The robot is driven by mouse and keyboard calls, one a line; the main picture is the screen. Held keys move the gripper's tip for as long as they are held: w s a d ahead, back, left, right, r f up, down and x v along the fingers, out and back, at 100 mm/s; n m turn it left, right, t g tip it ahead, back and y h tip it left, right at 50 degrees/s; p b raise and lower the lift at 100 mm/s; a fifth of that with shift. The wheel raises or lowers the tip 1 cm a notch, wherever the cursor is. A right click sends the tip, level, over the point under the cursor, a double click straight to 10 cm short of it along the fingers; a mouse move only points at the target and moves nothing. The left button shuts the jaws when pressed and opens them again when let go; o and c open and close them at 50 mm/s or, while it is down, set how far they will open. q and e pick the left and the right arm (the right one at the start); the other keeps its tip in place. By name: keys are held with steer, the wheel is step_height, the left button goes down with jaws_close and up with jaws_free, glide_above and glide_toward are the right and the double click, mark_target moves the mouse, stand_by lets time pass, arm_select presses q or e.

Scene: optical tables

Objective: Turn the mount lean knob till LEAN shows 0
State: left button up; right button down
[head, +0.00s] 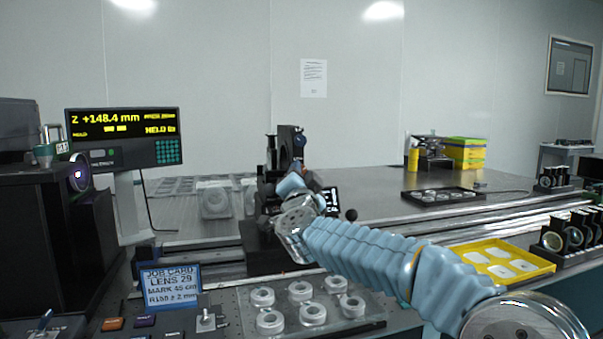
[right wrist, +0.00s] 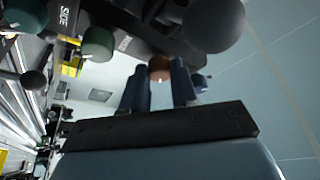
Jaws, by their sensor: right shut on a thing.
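The dark mount (head: 291,145) stands on the optical table behind my right arm, which hides much of it. My right gripper (head: 287,190) reaches in at its front. In the right wrist view, the two blue-grey fingers are closed around a small copper-coloured knob (right wrist: 159,68). A dark green knob (right wrist: 97,44) and a large dark grey knob (right wrist: 214,24) sit on either side, with a "SIDE" label near the top. A small black display (head: 332,200) shows beside the gripper, its text too small to read. My left gripper is out of view.
A readout (head: 122,137) at left shows Z +148.4 mm. A job card (head: 171,285) and a tray of lens rings (head: 375,312) stand in front. A yellow tray (head: 545,266) lies at right.

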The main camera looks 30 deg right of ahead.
steer(key=shift+r+m+g+h+p, duration=0.1)
steer(key=shift+m+g+h+p, duration=0.4)
steer(key=shift+m, duration=1)
steer(key=c, duration=0.9)
jaws_free()
steer(key=shift+o, duration=0.2)
steer(key=b+v, duration=0.3)
steer(key=v, duration=1.1)
steer(key=shift+r, duration=0.25)
